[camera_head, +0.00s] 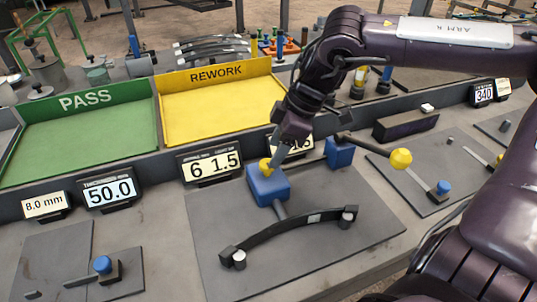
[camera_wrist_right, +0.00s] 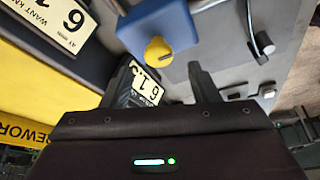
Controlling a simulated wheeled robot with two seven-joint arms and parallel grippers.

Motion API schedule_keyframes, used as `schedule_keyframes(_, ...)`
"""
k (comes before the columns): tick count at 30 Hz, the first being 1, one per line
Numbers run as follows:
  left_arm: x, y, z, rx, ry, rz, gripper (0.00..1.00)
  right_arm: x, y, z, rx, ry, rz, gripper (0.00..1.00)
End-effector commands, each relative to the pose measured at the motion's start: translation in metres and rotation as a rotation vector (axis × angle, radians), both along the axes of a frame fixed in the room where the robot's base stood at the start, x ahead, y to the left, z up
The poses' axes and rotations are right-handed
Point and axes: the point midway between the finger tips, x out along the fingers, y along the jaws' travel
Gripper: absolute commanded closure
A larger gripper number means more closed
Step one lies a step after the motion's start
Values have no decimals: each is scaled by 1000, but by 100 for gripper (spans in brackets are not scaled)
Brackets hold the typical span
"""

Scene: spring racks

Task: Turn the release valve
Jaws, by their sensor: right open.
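A blue block (camera_head: 268,186) stands on a dark plate behind a curved black spring leaf. A small yellow knob (camera_head: 265,165) sits on it; I take this knob for the release valve. The knob (camera_wrist_right: 158,50) and blue block (camera_wrist_right: 160,22) also show in the right wrist view. My right gripper (camera_head: 277,153) comes down over the knob from behind. In the right wrist view its two fingers (camera_wrist_right: 164,72) are apart, with the knob just past the tips, roughly between them. I cannot tell whether a finger touches it. My left gripper is not in view.
A second blue block (camera_head: 340,152) bears a black lever with a yellow ball (camera_head: 401,158). The curved spring leaf (camera_head: 290,238) lies in front. Display signs (camera_head: 210,165) stand close behind the knob. Green PASS (camera_head: 80,140) and yellow REWORK (camera_head: 215,112) trays lie behind.

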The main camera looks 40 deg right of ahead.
Motion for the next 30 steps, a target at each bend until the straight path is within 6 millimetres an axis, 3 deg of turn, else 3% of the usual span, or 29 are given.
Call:
schedule_keyframes(3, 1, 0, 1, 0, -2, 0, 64, 3, 6, -19, 0, 5, 1, 45)
schedule_keyframes(9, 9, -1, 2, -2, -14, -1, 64, 8, 11, -35, -1, 2, -1, 45)
schedule_keyframes(20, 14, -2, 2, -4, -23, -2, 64, 10, 13, -39, 1, -3, -1, 46)
schedule_keyframes(30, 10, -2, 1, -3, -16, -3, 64, 10, 13, -39, 0, -1, 0, 89)
